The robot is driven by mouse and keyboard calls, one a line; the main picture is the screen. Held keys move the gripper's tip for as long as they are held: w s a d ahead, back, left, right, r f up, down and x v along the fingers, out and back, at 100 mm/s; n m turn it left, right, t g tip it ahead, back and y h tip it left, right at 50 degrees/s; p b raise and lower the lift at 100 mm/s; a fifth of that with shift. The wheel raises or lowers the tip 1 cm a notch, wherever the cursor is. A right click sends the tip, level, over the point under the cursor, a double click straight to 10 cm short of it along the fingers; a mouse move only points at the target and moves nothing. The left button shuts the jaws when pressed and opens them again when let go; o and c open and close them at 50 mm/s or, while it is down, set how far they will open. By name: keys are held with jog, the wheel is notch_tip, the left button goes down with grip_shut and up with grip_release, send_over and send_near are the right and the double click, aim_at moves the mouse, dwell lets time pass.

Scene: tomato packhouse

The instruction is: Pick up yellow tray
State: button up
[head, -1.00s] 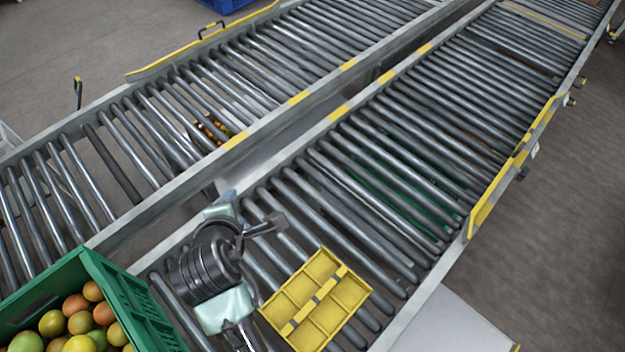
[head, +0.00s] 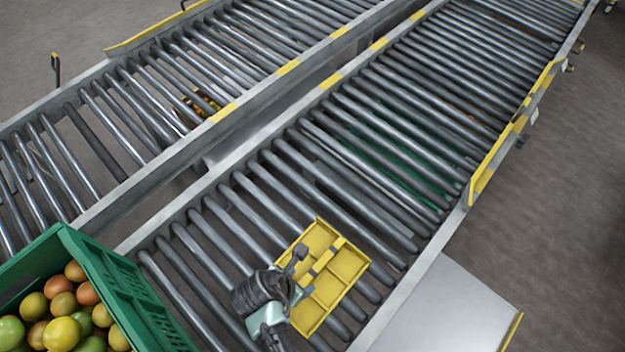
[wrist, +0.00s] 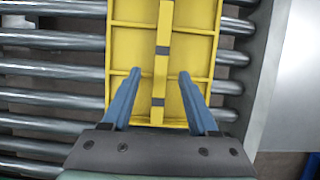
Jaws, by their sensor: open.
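The yellow tray (head: 345,265) lies on the rollers of the nearer conveyor, close to its right side rail. It is shallow and divided into compartments, with a raised bar along its middle carrying dark bands. In the wrist view the tray (wrist: 190,60) fills the upper middle. My gripper (wrist: 155,78) is open, its two blue fingers over the tray, one on each side of the middle bar. Whether the fingers touch the bar or tray cannot be told. In the head view my arm's end hides the tray's left part.
A green crate (head: 125,290) of tomatoes stands at the lower left. The nearer conveyor's rollers (head: 400,110) are clear beyond the tray. A second roller conveyor (head: 150,120) runs alongside on the left. A grey plate (head: 450,305) is at the lower right.

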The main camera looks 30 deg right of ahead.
aim_at(306, 280)
jog(key=b+x, duration=0.1)
jog(key=x, duration=0.4)
jog(key=shift+s+a+b, duration=0.1)
jog(key=shift+s+b, duration=0.1)
jog(key=shift+b, duration=0.1)
grip_shut()
